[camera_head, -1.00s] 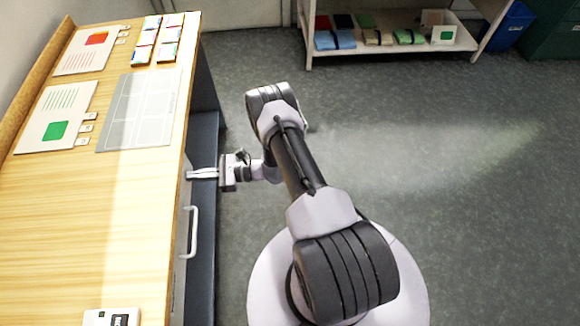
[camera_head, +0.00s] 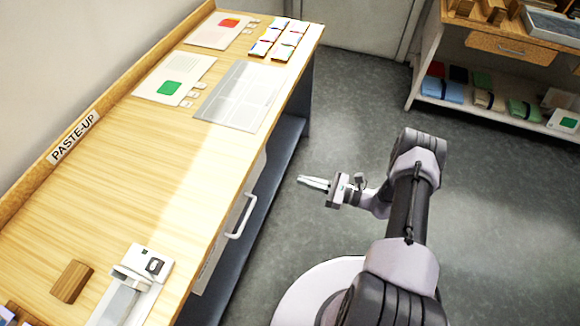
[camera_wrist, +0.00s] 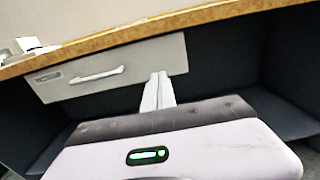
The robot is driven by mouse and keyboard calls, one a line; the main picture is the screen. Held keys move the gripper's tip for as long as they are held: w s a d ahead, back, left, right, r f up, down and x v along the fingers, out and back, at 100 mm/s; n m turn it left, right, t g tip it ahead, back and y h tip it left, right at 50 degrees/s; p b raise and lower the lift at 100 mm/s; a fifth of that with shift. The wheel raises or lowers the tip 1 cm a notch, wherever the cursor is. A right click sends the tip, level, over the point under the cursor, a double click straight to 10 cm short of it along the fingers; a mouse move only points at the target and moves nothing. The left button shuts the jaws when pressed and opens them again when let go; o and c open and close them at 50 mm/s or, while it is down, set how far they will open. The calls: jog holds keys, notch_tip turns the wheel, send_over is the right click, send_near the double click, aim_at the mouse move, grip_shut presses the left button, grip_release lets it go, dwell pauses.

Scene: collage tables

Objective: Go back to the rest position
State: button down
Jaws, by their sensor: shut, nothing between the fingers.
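My gripper (camera_head: 314,183) is shut and empty in the head view. It hangs over the grey floor, to the right of the paste-up table (camera_head: 110,190) and apart from it. In the wrist view my gripper's fingers (camera_wrist: 158,92) are together and point toward the table's front. The drawer (camera_wrist: 110,68) under the tabletop looks closed there, and its white handle (camera_wrist: 97,75) is left of the fingers.
On the table lie a grey sheet (camera_head: 240,96), cards with red and green squares, small stacks (camera_head: 280,40), a wooden block (camera_head: 72,281) and a white device (camera_head: 148,262). A shelf unit (camera_head: 500,72) stands at the upper right. Floor between is clear.

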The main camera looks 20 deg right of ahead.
jog(key=s+a+r+n+g+h, duration=0.1)
jog(key=s+a+r+n+g, duration=0.2)
jog(key=r, duration=0.6)
jog(key=a+r+n+g+h, duration=0.2)
jog(key=a+r+n+g, duration=0.15)
jog(key=r+n, duration=0.4)
jog(key=s+a+r+n+g+h, duration=0.1)
jog(key=s+a+r+n+g, duration=0.2)
jog(key=r, duration=0.8)
jog(key=s+r+n+t+h, duration=0.4)
jog(key=s+r+n+h, duration=0.3)
jog(key=s+r, duration=0.5)
jog(key=s+h, duration=0.1)
jog(key=s, duration=0.2)
jog(key=shift+s+r+t+h, duration=0.15)
jog(key=shift+t+h, duration=0.15)
jog(key=shift+t, duration=0.05)
